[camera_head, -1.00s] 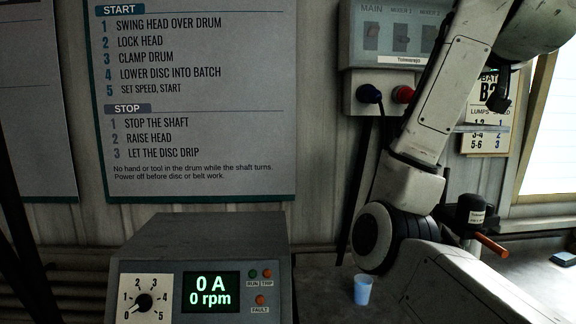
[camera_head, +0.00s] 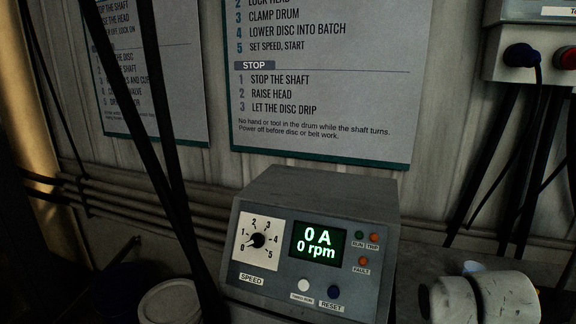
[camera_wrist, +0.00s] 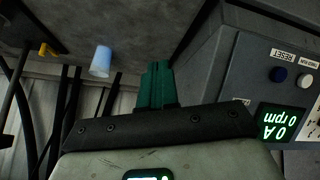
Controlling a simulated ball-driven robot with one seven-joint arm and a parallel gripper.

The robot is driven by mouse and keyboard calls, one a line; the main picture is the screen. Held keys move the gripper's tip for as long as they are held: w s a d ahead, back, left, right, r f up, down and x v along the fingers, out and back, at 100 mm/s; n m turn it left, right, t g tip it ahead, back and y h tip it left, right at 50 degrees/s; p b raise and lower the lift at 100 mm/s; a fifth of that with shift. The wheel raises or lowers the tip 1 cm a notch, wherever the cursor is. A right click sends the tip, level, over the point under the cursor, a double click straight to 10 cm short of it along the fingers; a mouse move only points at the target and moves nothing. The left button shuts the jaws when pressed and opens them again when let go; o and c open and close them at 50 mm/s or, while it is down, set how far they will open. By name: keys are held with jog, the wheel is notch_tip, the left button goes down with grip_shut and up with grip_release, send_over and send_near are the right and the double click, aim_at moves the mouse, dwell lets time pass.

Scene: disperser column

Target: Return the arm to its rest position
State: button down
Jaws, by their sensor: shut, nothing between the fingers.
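My gripper (camera_wrist: 156,86) shows in the wrist view, its green fingers together with nothing between them. It is beside the grey control box (camera_wrist: 235,65) and apart from the pale blue cup (camera_wrist: 101,61). In the head view only a pale rounded part of my arm (camera_head: 490,300) shows, at the lower right. My gripper and the rest of the arm are outside that view.
The control box (camera_head: 300,190) stands at lower middle in the head view; its display (camera_head: 318,244) reads 0 A and 0 rpm. The cup's top (camera_head: 474,266) peeks out behind my arm. Dark cables (camera_head: 490,165) hang at right. A pale round lid (camera_head: 170,302) is at lower left.

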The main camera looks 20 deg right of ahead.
jog(key=s+a+f+n+g+y, duration=0.1)
jog(key=s+a+f+g+y, duration=0.1)
jog(key=s+a+f, duration=0.6)
jog(key=s+a+f+n+g+y, duration=0.1)
jog(key=s+a+f+g+y, duration=0.1)
jog(key=s+a+f, duration=0.7)
jog(key=s+f+g, duration=0.1)
jog(key=s+f, duration=0.2)
jog(key=s, duration=0.3)
jog(key=shift+f+n, duration=0.25)
jog(key=shift+n, duration=0.05)
jog(key=shift+a, duration=0.1)
